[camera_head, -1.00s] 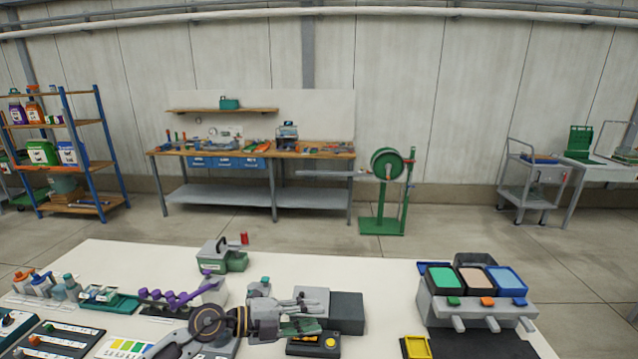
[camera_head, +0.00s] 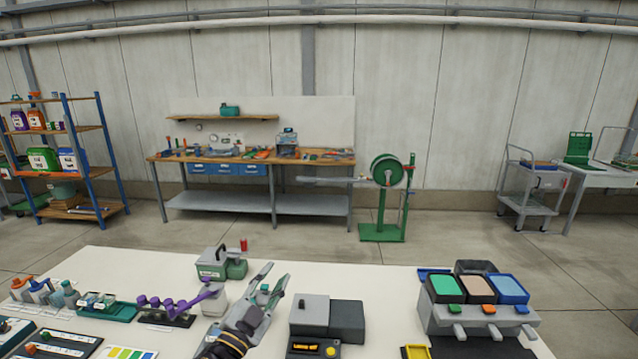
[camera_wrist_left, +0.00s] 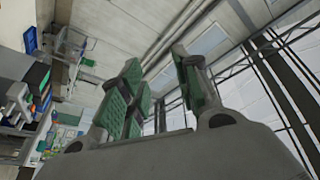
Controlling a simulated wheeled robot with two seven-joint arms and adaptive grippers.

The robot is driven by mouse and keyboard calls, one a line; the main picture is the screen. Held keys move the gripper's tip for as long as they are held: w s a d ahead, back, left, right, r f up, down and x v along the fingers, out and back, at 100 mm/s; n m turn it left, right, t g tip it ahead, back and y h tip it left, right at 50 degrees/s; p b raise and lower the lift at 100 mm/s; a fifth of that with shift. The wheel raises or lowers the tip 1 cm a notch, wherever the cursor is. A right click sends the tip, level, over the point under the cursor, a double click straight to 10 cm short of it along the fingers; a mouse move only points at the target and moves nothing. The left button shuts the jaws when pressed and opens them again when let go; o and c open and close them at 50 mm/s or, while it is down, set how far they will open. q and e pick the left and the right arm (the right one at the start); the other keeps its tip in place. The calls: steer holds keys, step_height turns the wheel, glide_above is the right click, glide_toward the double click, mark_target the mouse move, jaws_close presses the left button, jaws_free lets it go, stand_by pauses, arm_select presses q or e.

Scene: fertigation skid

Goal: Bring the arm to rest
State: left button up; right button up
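My left gripper (camera_head: 268,284) is above the white table, in front of the camera, with its fingers pointing up and away. In the left wrist view my left gripper (camera_wrist_left: 158,80) shows green finger pads with a clear gap between them and nothing held. That view looks up toward the wall and ceiling beams. My right gripper is in neither view.
The white table (camera_head: 385,290) bears a grey-and-black box (camera_head: 312,312) just right of my gripper, a purple manifold (camera_head: 180,303) to its left and a green-grey pump unit (camera_head: 222,262) behind. A dispenser with coloured bins (camera_head: 478,315) stands at right.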

arm_select(q)
steer(key=s+a+f+n+g+y, duration=0.3)
steer(key=a+f+n+y, duration=0.2)
steer(key=a+f, duration=0.15)
steer(key=s+a+f+n+g+y, duration=0.3)
steer(key=a+f+n+y, duration=0.15)
steer(key=f, duration=0.35)
steer(key=s+f+g+h, duration=0.1)
steer(key=s+f+g, duration=0.45)
steer(key=s, duration=0.45)
steer(key=s+f+g+h, duration=0.1)
steer(key=s+f+g, duration=0.4)
steer(key=s, duration=0.4)
steer(key=s+f, duration=0.3)
steer(key=f, duration=3.1)
steer(key=s+a+f+g, duration=0.1)
steer(key=s+a+f, duration=0.1)
steer(key=s+f, duration=0.8)
steer(key=s+a+f, duration=0.2)
steer(key=s+f, duration=0.7)
steer(key=s, duration=0.3)
steer(key=shift+s+a+f+g, duration=0.15)
steer(key=shift+f+g, duration=0.2)
